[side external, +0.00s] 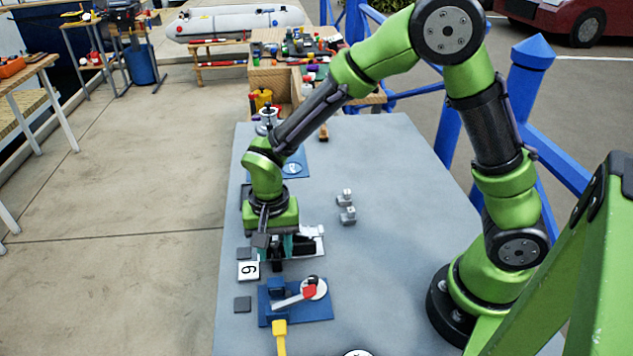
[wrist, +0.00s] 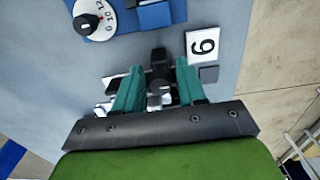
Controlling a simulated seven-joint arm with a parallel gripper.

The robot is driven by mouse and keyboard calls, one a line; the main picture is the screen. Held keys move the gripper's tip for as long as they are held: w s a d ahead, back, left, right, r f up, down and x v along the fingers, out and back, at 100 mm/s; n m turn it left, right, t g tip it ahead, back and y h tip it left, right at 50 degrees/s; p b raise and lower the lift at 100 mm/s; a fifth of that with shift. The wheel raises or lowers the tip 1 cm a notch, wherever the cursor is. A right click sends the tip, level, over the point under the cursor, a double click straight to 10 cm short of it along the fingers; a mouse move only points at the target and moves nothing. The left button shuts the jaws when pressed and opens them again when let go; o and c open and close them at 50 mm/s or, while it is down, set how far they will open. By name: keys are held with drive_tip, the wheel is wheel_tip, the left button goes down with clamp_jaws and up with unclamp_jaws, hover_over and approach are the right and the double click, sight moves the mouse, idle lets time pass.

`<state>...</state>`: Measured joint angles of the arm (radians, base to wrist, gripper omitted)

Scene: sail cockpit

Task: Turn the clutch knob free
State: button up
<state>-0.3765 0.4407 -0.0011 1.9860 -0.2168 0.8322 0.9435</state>
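My gripper (wrist: 158,78) points down with its two teal fingers apart, one on each side of a black upright part (wrist: 158,62) of a small silver-and-black fixture (side external: 308,243). A small round grey end shows on this black part between the fingers; I cannot tell whether it is the clutch knob. In the wrist view, gaps seem to show between the fingers and the black part, and contact is not clear. In the side external view the gripper (side external: 272,245) hides much of the fixture.
A blue plate (side external: 322,309) with a numbered dial (wrist: 88,22) and a red-ended lever lies close by. A card marked 6 or 9 (side external: 249,270) and dark square pads lie to the left. The table's right-middle is clear.

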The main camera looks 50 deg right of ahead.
clamp_jaws()
drive_tip(key=c, duration=0.6)
unclamp_jaws()
drive_tip(key=n, duration=0.4)
drive_tip(key=shift+w+n, duration=0.1)
drive_tip(key=shift+n, duration=0.2)
